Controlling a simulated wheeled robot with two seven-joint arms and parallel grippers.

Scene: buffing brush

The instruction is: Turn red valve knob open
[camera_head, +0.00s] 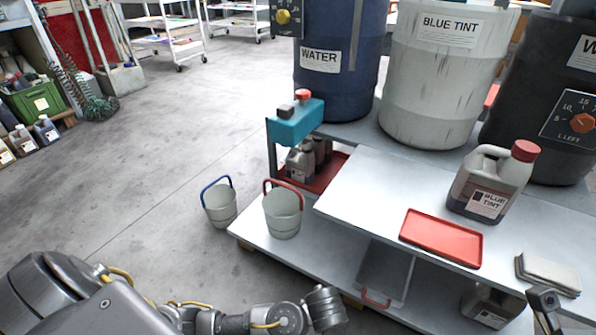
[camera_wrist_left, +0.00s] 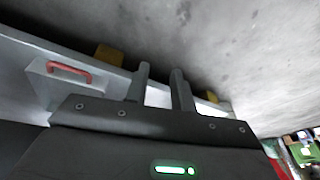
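Two red knobs show in the head view, and I cannot tell for sure which is the valve knob. One red knob (camera_head: 302,94) sits on top of a teal box (camera_head: 295,122) beside the water barrel. A red-orange dial knob (camera_head: 582,123) with numbers around it is on the black barrel at the right. My left arm reaches in low at the left, far from both knobs. In the left wrist view, my left gripper (camera_wrist_left: 161,75) has its two fingers apart with nothing between them. A dark part of my right gripper (camera_head: 543,299) shows at the bottom right; its fingers are unclear.
A grey bench (camera_head: 362,190) holds a blue water barrel (camera_head: 338,75), a white blue-tint barrel (camera_head: 440,85), a blue-tint jug (camera_head: 488,185) and a red tray (camera_head: 440,240). Two buckets stand at its left, one (camera_head: 283,215) on the lower shelf. The floor (camera_head: 150,180) at left is clear.

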